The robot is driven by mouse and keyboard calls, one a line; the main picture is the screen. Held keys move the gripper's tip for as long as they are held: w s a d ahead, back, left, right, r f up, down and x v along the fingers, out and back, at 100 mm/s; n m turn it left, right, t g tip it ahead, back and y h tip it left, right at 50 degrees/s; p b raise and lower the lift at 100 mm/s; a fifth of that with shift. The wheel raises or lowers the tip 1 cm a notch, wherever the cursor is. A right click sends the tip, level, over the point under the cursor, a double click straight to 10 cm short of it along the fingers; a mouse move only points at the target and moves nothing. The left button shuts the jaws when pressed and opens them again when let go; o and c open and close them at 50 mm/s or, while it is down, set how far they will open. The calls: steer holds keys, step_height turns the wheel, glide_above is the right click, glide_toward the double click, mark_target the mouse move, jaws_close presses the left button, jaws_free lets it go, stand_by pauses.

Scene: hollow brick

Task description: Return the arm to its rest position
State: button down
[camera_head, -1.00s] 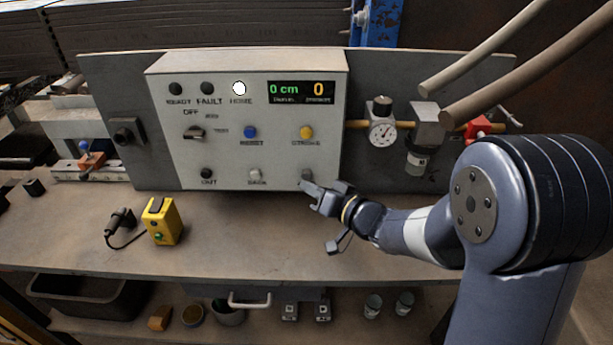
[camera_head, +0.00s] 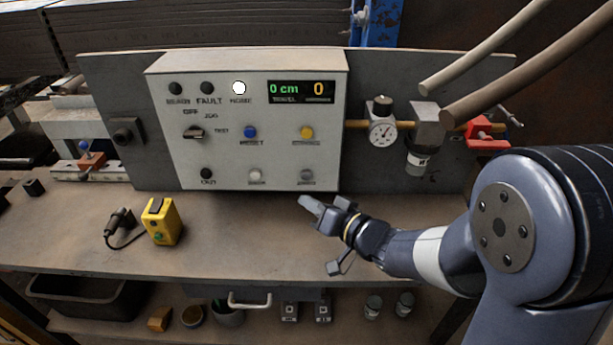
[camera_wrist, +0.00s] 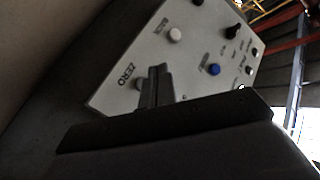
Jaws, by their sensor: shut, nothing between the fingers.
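My gripper (camera_head: 311,206) is in front of the lower right of the control panel (camera_head: 225,115), just below the panel's bottom edge in the head view. It is shut and empty, apart from the buttons. In the wrist view my closed fingers (camera_wrist: 157,88) overlap a button near the ZERO label, on the tilted panel (camera_wrist: 190,65). My arm (camera_head: 440,258) reaches in from the right. The panel's white HOME lamp (camera_head: 239,88) is lit, and its display (camera_head: 301,91) reads 0 cm and 0.
A yellow box (camera_head: 162,222) with a black cable stands on the bench (camera_head: 225,245) left of my gripper. A pressure gauge (camera_head: 382,132), a filter (camera_head: 418,160) and a red valve (camera_head: 486,138) are at the right, above my arm. The bench between box and gripper is clear.

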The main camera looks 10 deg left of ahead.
steer(key=s+b, duration=0.1)
steer(key=s, duration=0.1)
steer(key=s+d, duration=0.1)
steer(key=shift+s+b, duration=0.35)
steer(key=shift+b, duration=0.05)
stand_by(0.5)
steer(key=shift+w, duration=0.1)
steer(key=w+p, duration=0.1)
steer(key=w, duration=0.1)
steer(key=w+a+p, duration=0.1)
steer(key=w, duration=0.2)
steer(key=shift+w+a+r+p, duration=0.1)
steer(key=shift+a+r+p, duration=0.1)
steer(key=shift+p, duration=0.1)
